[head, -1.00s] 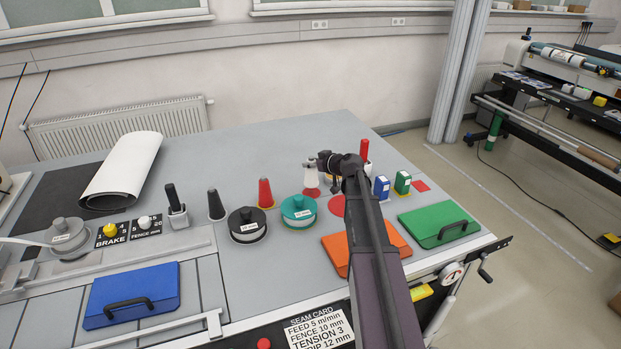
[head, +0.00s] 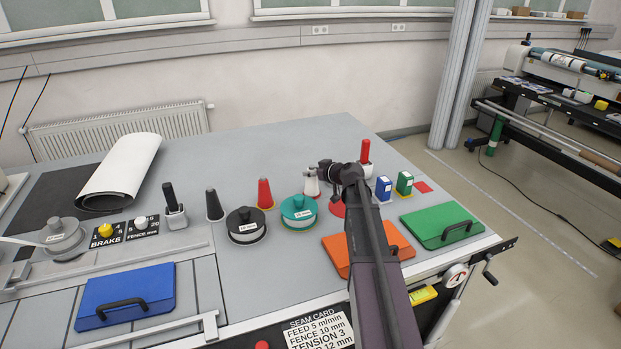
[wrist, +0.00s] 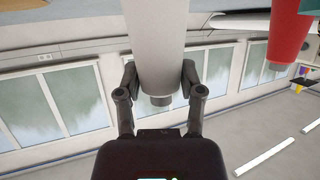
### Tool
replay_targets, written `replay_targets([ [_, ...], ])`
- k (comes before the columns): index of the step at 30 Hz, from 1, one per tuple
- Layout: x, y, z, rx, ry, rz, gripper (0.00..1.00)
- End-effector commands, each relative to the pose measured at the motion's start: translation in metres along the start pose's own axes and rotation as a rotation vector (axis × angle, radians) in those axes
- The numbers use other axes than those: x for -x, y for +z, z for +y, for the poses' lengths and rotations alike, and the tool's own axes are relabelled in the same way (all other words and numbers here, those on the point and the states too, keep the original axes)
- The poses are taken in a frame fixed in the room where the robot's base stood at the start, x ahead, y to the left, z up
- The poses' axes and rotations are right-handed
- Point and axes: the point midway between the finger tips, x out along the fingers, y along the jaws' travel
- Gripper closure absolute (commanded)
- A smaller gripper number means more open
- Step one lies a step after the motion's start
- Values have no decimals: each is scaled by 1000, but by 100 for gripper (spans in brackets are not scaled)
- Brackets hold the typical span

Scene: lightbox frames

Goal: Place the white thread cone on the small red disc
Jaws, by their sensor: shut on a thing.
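The white thread cone (head: 311,185) is upright between the fingers of my gripper (head: 322,172), left of my arm. In the wrist view the pale cone (wrist: 158,45) fills the space between the two fingers (wrist: 160,85), which are shut on it near its narrow end. A small red disc (head: 313,196) shows only as a little red at the cone's base; the cone hides most of it. I cannot tell whether the cone touches it. A larger red disc (head: 337,209) lies to the right, partly covered by my arm.
A teal spool (head: 298,211), a black spool (head: 246,225) and a red cone (head: 264,194) stand to the left. The table behind the cone is clear.

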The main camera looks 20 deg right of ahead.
Motion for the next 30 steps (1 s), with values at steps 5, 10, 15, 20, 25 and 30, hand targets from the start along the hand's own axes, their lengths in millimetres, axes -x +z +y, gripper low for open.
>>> replay_targets([
  [5,-1,3,0,0,0,0,100],
  [10,-1,3,0,0,1,0,100],
  [15,-2,6,0,0,1,0,100],
  [20,-1,4,0,0,1,0,16],
  [25,-1,4,1,0,1,0,16],
  [30,-1,4,1,0,1,0,16],
])
